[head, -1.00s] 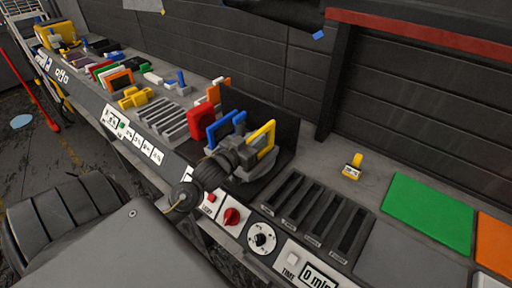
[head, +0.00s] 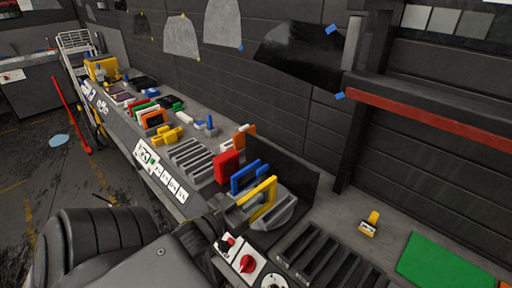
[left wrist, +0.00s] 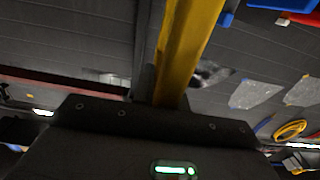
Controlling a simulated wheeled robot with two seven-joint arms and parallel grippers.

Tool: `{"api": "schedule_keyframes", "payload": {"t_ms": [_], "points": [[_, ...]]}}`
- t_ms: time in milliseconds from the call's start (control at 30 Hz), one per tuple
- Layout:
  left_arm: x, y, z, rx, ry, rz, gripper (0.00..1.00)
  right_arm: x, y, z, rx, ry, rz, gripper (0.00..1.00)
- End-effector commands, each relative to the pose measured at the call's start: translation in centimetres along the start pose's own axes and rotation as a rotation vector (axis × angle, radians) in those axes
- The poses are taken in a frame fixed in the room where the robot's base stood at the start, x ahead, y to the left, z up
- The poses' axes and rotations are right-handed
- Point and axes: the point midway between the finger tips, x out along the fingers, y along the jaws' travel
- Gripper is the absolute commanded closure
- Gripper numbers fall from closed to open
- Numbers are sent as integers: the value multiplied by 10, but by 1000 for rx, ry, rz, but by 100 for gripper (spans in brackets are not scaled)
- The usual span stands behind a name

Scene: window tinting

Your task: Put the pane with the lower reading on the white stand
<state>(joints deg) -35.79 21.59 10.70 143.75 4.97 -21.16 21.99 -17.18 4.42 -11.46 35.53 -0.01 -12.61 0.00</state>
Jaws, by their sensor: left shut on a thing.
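My left gripper (head: 240,205) is shut on the yellow-framed pane (head: 266,191), which stands upright beside a round grey holder. The pane's yellow edge (left wrist: 187,50) also rises from the jaws in the left wrist view. A blue-framed pane (head: 245,178) stands just behind it and a red one (head: 227,166) further back, both apart from my gripper. I cannot read a value for any pane. I cannot make out the white stand for certain. My right gripper is not in view.
Empty dark slots (head: 318,258) lie in the bench at the front right, near a red knob (head: 247,263). A green mat (head: 440,262) and a small yellow-handled tool (head: 369,224) lie right of them. A black panel (head: 283,175) stands behind the panes. A grey slotted rack (head: 190,156) is further left.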

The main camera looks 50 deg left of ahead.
Motion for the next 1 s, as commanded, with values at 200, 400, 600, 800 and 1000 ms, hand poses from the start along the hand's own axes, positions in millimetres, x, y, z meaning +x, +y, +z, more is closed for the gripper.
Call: {"api": "schedule_keyframes", "payload": {"t_ms": [200,400,600,800,1000], "points": [[-2,0,-1,0,2,0,100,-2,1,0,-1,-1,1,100],[-2,0,-1,0,2,0,100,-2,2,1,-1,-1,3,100],[-3,2,32,-6,-4,-25,100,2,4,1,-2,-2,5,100],[27,52,102,-11,8,-29,100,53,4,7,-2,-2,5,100],[70,118,115,-11,14,7,100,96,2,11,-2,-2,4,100]]}}
